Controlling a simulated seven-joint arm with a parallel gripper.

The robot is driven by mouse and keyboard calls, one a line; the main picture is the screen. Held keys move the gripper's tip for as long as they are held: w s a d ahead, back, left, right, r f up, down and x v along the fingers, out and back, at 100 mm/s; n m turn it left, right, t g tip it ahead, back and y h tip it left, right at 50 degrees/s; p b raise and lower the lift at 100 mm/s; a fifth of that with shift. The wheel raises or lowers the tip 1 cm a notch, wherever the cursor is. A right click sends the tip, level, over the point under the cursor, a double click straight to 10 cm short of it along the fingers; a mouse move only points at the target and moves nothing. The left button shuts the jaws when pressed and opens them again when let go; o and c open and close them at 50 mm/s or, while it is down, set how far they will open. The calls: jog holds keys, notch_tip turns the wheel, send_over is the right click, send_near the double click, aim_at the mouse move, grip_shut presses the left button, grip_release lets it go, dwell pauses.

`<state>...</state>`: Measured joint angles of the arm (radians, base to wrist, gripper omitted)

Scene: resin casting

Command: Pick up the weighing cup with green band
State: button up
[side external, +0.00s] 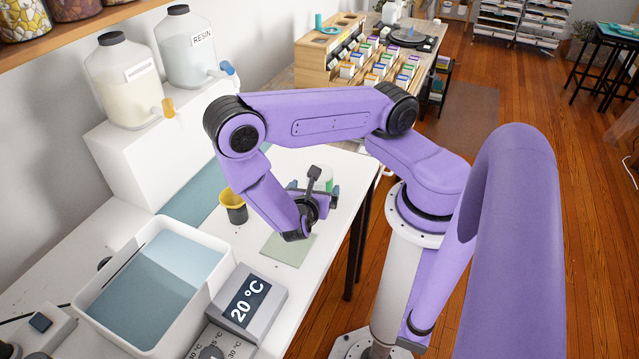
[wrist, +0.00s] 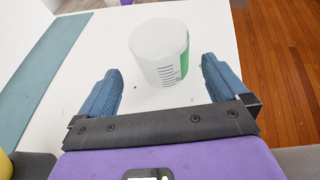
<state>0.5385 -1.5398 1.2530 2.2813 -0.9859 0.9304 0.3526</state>
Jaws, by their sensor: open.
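The weighing cup with green band (wrist: 158,55) stands upright on the white table in the wrist view. It is a whitish cup with measuring marks, and its green band shows on the right side. My gripper (wrist: 160,82) is open, with one blue finger to the left of the cup and one to the right, both apart from it. The cup lies just beyond the fingertips.
A yellow and dark cup (side external: 234,206) stands left of my gripper. A flat greenish mat (side external: 289,249) lies in front of it. A water bath (side external: 217,262) and a 20 °C display (side external: 247,299) are nearer the camera. The table's right edge is close to the cup.

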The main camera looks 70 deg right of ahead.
aim_at(317, 188)
jog(key=shift+x, duration=2.6)
jog(key=shift+s, duration=0.15)
jog(key=shift+c, duration=0.3)
jog(key=c, duration=1)
